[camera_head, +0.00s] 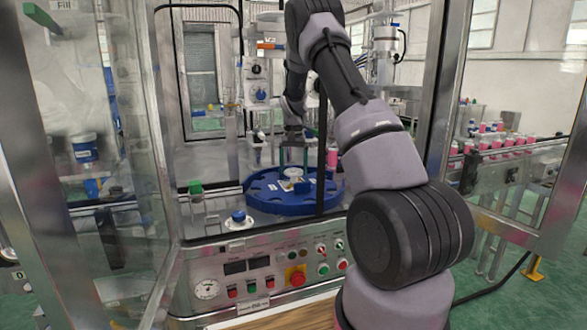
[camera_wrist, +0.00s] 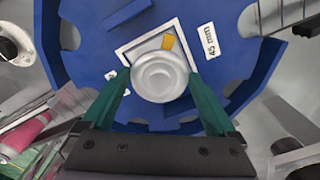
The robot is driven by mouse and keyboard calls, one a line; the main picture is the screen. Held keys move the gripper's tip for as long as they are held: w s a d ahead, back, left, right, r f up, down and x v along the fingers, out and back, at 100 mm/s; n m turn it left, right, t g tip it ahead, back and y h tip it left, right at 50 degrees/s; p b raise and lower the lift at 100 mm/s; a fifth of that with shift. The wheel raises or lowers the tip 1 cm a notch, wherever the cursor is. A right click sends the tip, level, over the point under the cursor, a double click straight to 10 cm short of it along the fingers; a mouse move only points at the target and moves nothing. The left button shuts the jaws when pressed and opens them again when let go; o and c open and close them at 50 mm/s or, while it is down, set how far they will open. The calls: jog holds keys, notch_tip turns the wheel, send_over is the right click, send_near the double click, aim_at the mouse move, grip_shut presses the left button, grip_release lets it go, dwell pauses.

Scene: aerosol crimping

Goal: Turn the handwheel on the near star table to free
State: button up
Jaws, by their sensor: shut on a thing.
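The blue star table (camera_head: 265,203) lies flat on the machine deck, with notches around its rim; it fills much of the wrist view (camera_wrist: 225,75). At its middle is a round pale handwheel (camera_wrist: 160,75), seen small in the head view (camera_head: 293,172). A white square outline and a yellow-orange mark lie beside the handwheel on the table. My gripper (camera_wrist: 161,82) is over the table with its green fingers on opposite sides of the handwheel, shut on it.
A control panel (camera_head: 270,275) with buttons and a gauge is on the machine front. A blue knob (camera_head: 239,216) on a white base stands at the deck's front left. Metal door frames flank the opening. Pink cans (camera_head: 505,144) line a conveyor at right.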

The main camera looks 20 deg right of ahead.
aim_at(293, 171)
jog(key=o, duration=1)
notch_tip(293, 171, up, 11)
jog(key=shift+f, duration=0.1)
